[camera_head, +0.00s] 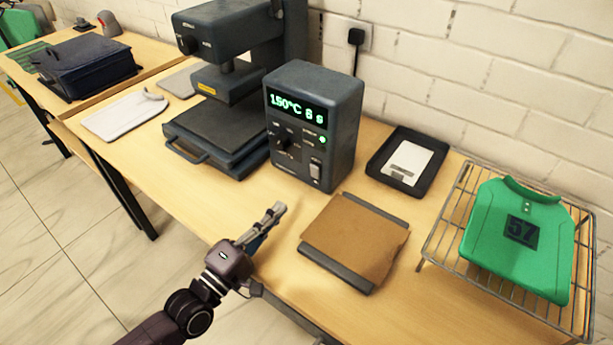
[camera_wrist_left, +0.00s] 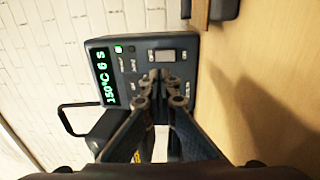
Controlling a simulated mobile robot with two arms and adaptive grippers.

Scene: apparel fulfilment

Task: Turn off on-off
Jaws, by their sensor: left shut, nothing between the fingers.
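The on-off switch (camera_head: 315,171) is a pale rocker at the lower right of the dark control box (camera_head: 340,120). The box's green display (camera_head: 297,108) is lit and reads 150°C 6 s, and a green light glows below it. My left gripper (camera_head: 278,208) is shut and empty, in front of and below the box, apart from it in the head view. In the left wrist view, the shut fingertips (camera_wrist_left: 163,78) overlap the panel near the switch (camera_wrist_left: 165,55); I cannot tell the gap there. My right gripper is not in view.
A heat press (camera_head: 222,130) stands left of the box. A brown pad (camera_head: 350,240) lies in front. A black tray (camera_head: 408,160) and a wire rack (camera_head: 450,215) with a green shirt (camera_head: 520,240) are to the right. A wall plug (camera_head: 355,37) is behind.

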